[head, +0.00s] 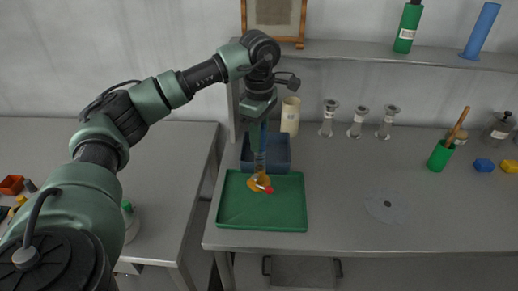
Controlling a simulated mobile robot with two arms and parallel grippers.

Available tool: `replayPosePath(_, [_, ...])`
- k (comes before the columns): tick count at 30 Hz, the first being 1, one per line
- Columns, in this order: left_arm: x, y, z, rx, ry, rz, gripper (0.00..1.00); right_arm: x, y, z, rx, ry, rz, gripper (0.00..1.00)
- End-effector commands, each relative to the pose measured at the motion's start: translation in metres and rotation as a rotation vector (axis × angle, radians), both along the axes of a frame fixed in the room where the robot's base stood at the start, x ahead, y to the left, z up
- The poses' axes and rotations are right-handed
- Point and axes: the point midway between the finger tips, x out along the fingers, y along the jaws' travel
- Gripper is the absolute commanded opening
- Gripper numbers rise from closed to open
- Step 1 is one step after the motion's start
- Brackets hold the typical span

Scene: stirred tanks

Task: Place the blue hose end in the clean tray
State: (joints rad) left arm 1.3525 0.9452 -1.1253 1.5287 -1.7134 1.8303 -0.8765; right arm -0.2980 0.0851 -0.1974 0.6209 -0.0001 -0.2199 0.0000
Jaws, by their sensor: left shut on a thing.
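My left gripper (257,150) points down over the back part of the green tray (235,213) on the grey bench. It is shut on a narrow piece, and a blue part (264,134) that looks like the blue hose end shows at its right side. The fingers hide most of the held piece. Just below the fingers is a small orange piece (259,181) with a red tip, over the tray; I cannot tell whether it touches the tray. A blue-grey bin (280,154) stands directly behind the tray. My right gripper is not in view.
A cream cylinder (290,116) and several metal-and-glass fittings (357,122) stand at the back. A green cup (440,155) with a wooden handle stands right. A shelf (365,53) runs above. A gap separates the left bench.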

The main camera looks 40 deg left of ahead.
Motion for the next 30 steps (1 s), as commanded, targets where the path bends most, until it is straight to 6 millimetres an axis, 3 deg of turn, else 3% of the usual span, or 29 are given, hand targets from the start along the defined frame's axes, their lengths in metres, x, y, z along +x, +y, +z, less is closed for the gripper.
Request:
replayPosePath(9, [0.0, 0.0, -0.04, 0.0, 0.001, -0.001, 0.0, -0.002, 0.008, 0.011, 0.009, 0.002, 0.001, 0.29])
replayPosePath(22, [0.0, 0.0, -0.049, 0.0, -0.001, 0.0, 0.0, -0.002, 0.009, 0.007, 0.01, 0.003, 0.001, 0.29])
replayPosePath(23, [0.0, 0.0, -0.049, 0.0, 0.0, 0.0, 0.3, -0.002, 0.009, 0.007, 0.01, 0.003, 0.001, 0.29])
replayPosePath(25, [0.0, 0.0, -0.048, 0.0, 0.0, 0.0, 0.49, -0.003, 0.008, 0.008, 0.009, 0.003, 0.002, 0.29])
replayPosePath(30, [0.0, 0.0, -0.048, 0.0, 0.0, 0.0, 0.49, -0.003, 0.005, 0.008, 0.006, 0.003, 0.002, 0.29])
